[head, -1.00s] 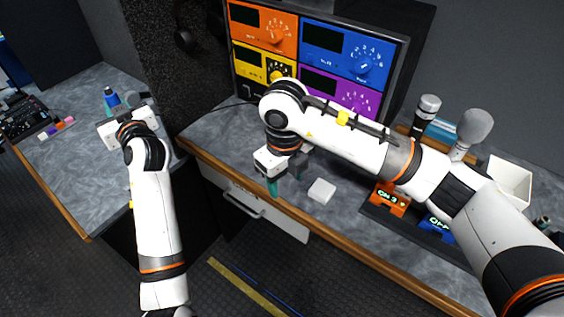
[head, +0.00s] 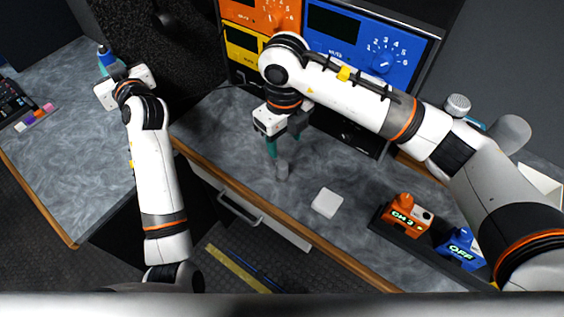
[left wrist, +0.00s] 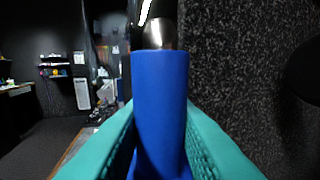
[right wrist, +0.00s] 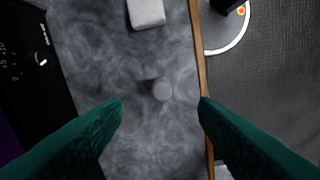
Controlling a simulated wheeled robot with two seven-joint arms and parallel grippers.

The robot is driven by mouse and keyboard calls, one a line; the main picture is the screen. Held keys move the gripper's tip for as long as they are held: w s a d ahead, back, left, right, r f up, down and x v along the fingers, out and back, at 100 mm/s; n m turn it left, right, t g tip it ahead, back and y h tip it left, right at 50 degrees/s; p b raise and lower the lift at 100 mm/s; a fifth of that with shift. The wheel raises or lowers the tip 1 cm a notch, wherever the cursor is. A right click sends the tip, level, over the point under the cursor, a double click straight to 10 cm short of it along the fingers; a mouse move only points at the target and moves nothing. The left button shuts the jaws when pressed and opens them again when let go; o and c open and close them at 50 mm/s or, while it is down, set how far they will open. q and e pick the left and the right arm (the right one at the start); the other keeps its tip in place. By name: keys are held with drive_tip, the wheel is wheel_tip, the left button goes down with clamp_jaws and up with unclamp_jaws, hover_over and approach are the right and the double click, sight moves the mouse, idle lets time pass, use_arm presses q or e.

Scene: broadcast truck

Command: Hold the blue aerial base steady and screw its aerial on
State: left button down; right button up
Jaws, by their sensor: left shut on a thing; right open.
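The blue aerial base (left wrist: 160,110) stands upright between the teal fingers of my left gripper in the left wrist view, with a dark metallic top. In the head view the blue base (head: 105,56) shows just beyond my left gripper (head: 112,68), over the left counter. My right gripper (head: 282,146) is open and empty above the middle counter, fingers pointing down. A small grey cylinder (head: 282,169) stands on the counter below its fingertips; the right wrist view shows this cylinder (right wrist: 161,90) ahead between the open fingers. I cannot tell whether it is the aerial.
A white block (head: 327,202) lies right of the grey cylinder. Orange (head: 407,215) and blue (head: 461,248) units sit in a dark tray at the right. The instrument rack (head: 355,45) stands behind. A mixer (head: 12,98) is at far left. The counter's wooden edge (head: 250,218) runs in front.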

sight(284, 166)
use_arm(q)
drive_tip(key=shift+s+r, duration=0.25)
drive_tip(key=shift+s, duration=0.05)
drive_tip(key=shift+s+r, duration=0.1)
drive_tip(key=shift+w+r+p, duration=0.4)
drive_tip(key=shift+r+p, duration=0.3)
drive_tip(key=shift+p, duration=0.3)
use_arm(e)
wheel_tip(284, 166, down, 5)
drive_tip(key=shift+f, duration=0.15)
use_arm(q)
drive_tip(key=shift+s+r, duration=0.2)
drive_tip(key=shift+r, duration=0.05)
use_arm(e)
drive_tip(key=shift+s+f, duration=0.1)
drive_tip(key=shift+f, duration=0.5)
use_arm(q)
drive_tip(key=shift+f, duration=0.1)
use_arm(e)
drive_tip(key=shift+f, duration=0.1)
use_arm(q)
drive_tip(key=shift+w, duration=0.15)
use_arm(e)
drive_tip(key=shift+f, duration=0.1)
